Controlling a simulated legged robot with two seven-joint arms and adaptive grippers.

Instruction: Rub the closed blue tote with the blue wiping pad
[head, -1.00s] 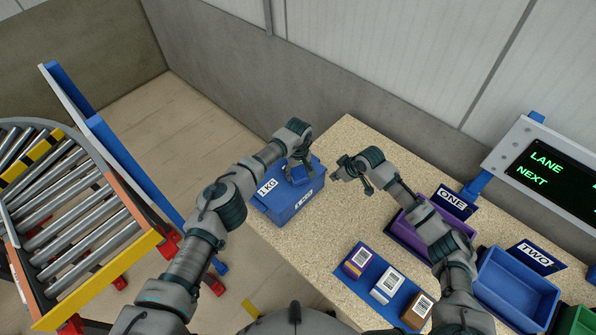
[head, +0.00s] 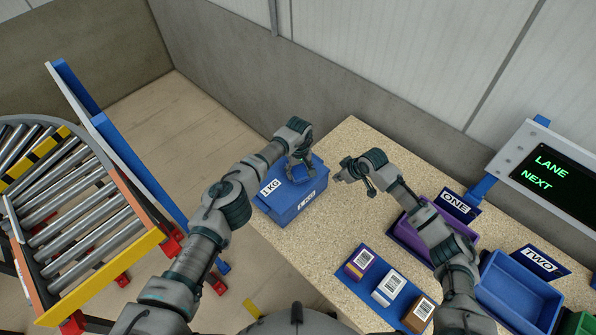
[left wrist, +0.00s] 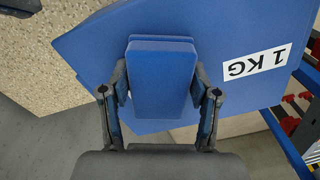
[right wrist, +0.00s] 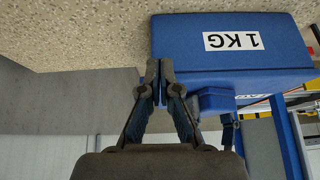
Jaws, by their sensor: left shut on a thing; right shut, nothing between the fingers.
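The closed blue tote (head: 283,208) with white "1 KG" labels stands on the left end of the speckled table. It also shows in the left wrist view (left wrist: 215,25) and the right wrist view (right wrist: 280,65). My left gripper (head: 298,170) is shut on the blue wiping pad (left wrist: 163,80) and holds it at the tote's lid; I cannot tell if they touch. The pad (head: 301,174) shows partly under the gripper in the head view. My right gripper (head: 341,172) is shut and empty, to the right of the tote, apart from it.
Three small boxes (head: 388,286) sit on a blue mat at the table's front. A purple bin (head: 409,232) and a blue bin (head: 520,290) stand at the right by a display (head: 550,170). The roller conveyor (head: 75,205) is at the left.

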